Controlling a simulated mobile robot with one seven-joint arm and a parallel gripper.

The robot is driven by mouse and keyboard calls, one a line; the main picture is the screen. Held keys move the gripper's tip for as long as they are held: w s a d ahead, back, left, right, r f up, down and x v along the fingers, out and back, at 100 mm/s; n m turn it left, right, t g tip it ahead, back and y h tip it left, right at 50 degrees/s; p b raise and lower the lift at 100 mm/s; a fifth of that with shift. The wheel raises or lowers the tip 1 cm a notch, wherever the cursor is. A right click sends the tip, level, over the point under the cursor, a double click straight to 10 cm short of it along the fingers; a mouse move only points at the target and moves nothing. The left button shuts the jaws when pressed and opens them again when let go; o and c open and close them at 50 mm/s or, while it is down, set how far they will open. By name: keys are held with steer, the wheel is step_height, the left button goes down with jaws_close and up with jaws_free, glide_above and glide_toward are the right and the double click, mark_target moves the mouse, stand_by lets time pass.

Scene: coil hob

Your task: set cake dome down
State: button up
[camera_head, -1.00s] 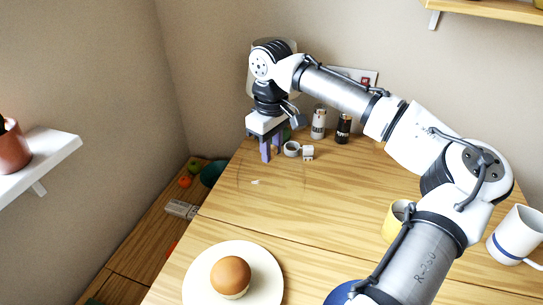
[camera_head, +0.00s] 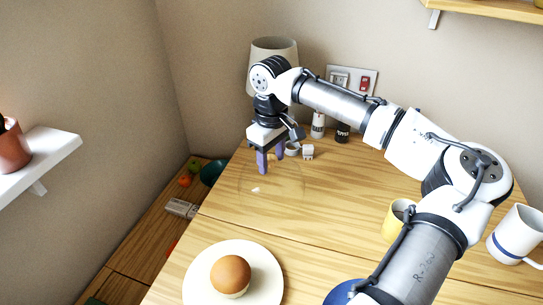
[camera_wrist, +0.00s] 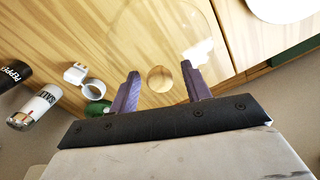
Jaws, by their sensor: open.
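The cake dome (camera_head: 276,189) is clear glass and shows only as a faint outline with a small bright highlight, on the wooden table near its left edge. In the wrist view the dome (camera_wrist: 160,40) is a faint curved outline, with its round knob (camera_wrist: 160,79) between the fingers. My gripper (camera_head: 271,165) points down over the dome. It also shows in the wrist view (camera_wrist: 160,70), with its purple fingers open and a gap on both sides of the knob. The dome's rim is too faint to tell its exact contact with the table.
A plate (camera_head: 205,290) with a bun (camera_head: 231,276) stands in front. A yellow mug (camera_head: 394,222) stands right. The middle table is clear.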

step_height(320, 180, up, 12)
steer(key=shift+r, duration=0.15)
stand_by(0.4)
